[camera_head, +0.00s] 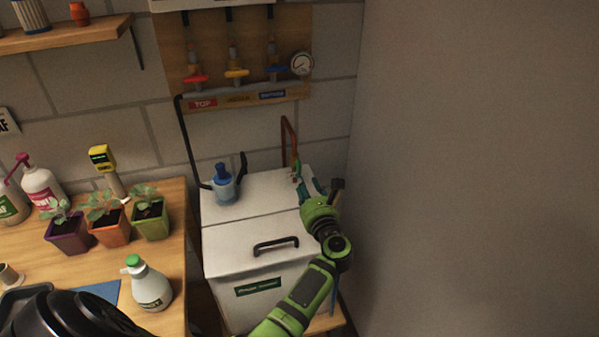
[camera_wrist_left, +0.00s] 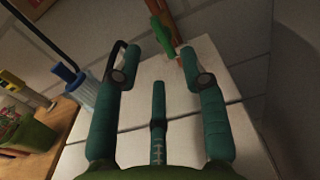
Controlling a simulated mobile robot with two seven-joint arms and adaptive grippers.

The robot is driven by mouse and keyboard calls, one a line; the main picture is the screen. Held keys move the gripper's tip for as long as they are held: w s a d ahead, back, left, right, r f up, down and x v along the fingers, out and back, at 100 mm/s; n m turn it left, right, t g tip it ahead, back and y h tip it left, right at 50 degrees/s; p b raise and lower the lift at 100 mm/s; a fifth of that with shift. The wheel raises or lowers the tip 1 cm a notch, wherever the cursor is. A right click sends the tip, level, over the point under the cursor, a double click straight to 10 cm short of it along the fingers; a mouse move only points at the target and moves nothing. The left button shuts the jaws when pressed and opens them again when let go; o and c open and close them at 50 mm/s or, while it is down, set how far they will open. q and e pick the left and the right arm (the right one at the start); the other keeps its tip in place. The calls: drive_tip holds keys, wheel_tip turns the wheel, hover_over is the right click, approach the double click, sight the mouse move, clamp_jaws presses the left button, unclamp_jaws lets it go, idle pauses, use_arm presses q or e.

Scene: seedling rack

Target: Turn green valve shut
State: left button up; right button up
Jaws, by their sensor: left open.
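The green valve (camera_head: 297,168) sits on a copper-coloured pipe at the back right of the white box. In the left wrist view its green lever (camera_wrist_left: 160,34) stands beyond the fingertips, around the middle of the gap between them. My left gripper (camera_head: 308,186) is over the right rear part of the box lid, just in front of the valve. In the left wrist view the gripper (camera_wrist_left: 159,62) is open, with its two teal fingers wide apart and nothing between them. The fingers look apart from the lever. My right gripper is not in view.
The white box (camera_head: 235,252) has a black handle (camera_head: 276,245) and a blue-topped bottle (camera_head: 224,184) in a holder on its lid. Red, yellow and blue valves hang on a wall board (camera_head: 173,40). A grey wall (camera_head: 470,180) stands close on the right. Potted seedlings stand left.

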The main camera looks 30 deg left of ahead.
sight(298, 170)
use_arm(q)
drive_tip(key=shift+p+x, duration=0.45)
drive_tip(key=shift+x, duration=2.65)
clamp_jaws()
